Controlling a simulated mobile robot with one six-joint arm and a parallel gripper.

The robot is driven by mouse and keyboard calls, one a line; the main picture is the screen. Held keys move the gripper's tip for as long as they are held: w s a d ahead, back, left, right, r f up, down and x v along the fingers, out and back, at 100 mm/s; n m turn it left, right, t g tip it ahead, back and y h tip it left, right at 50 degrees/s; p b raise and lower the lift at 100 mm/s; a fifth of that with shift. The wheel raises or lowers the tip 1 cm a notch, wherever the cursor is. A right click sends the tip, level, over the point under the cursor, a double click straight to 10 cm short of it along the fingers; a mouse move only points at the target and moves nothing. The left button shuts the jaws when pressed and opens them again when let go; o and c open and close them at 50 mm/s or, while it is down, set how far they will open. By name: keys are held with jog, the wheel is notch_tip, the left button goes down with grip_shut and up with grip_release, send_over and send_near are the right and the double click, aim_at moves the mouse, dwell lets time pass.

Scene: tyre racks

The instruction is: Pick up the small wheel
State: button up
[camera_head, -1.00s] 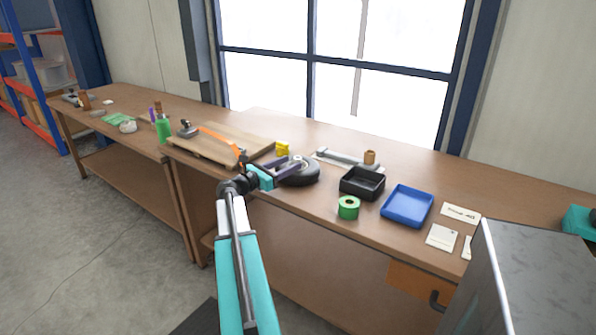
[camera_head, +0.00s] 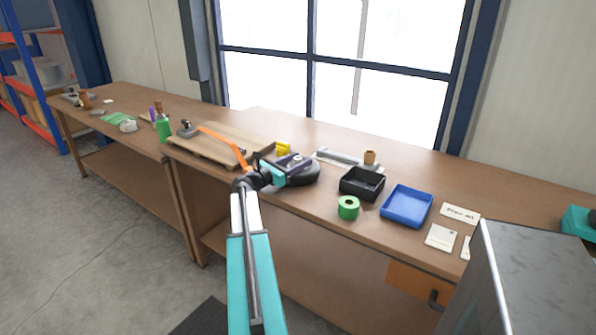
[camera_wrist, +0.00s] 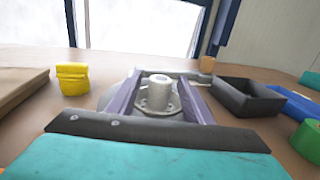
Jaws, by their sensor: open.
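In the wrist view the fingers of my gripper (camera_wrist: 158,92) stand on either side of the wheel's grey metal hub (camera_wrist: 157,97), with a gap at each side. The fingers and palm hide much of the tyre. I cannot tell whether the fingers touch the wheel.
A black tray (camera_head: 346,192), a green tape roll (camera_head: 348,214) and a blue tray (camera_head: 388,212) stand to the right. A yellow object (camera_head: 283,148) and a wooden board (camera_head: 185,152) are to the left. A grey metal bar (camera_head: 335,157) lies behind.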

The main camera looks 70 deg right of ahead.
grip_shut()
dwell(0.3)
jog(key=shift+r, duration=0.25)
jog(key=shift+r, duration=0.95)
jog(key=shift+a+r, duration=0.35)
jog(key=shift+r, duration=0.3)
jog(key=a+r+b, duration=0.1)
jog(key=a, duration=1.4)
jog(key=shift+w+a+r, duration=0.15)
jog(key=shift+w+r, duration=0.05)
jog(key=shift+w, duration=0.1)
